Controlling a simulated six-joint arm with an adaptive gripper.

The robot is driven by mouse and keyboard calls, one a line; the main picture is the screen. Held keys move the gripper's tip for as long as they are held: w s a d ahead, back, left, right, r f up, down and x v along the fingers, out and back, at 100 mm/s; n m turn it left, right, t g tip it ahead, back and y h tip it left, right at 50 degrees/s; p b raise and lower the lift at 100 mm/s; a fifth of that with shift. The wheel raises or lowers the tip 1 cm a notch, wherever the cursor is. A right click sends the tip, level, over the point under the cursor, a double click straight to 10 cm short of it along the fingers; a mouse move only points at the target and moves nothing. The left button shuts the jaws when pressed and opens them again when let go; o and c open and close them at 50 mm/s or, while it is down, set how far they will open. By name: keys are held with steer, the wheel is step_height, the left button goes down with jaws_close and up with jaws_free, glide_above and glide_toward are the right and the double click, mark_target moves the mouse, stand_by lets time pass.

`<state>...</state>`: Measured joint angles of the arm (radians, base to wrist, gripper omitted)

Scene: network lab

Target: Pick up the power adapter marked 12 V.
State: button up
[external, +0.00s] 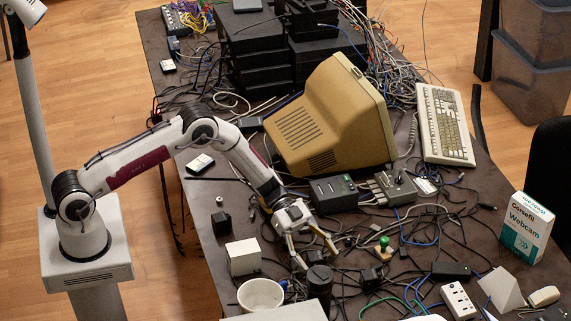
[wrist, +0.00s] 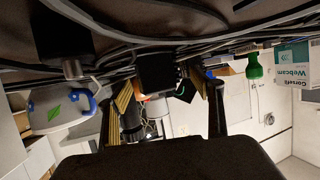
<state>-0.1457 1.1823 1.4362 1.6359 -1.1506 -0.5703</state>
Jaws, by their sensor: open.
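My gripper (external: 319,262) is open, pointing down low over the cluttered front part of the table. In the wrist view its two fingers (wrist: 163,88) stand apart, with a small black block (wrist: 157,72) showing between them. The block looks like a power adapter, but no marking can be read and I cannot tell whether the fingers touch it. Other small black blocks that may be adapters lie at the left of the table (external: 222,223) and right of my gripper (external: 372,277). No 12 V label is legible in either view.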

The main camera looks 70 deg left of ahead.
mark_target(317, 255)
steer(key=c, duration=1.3)
steer(key=shift+r, duration=5)
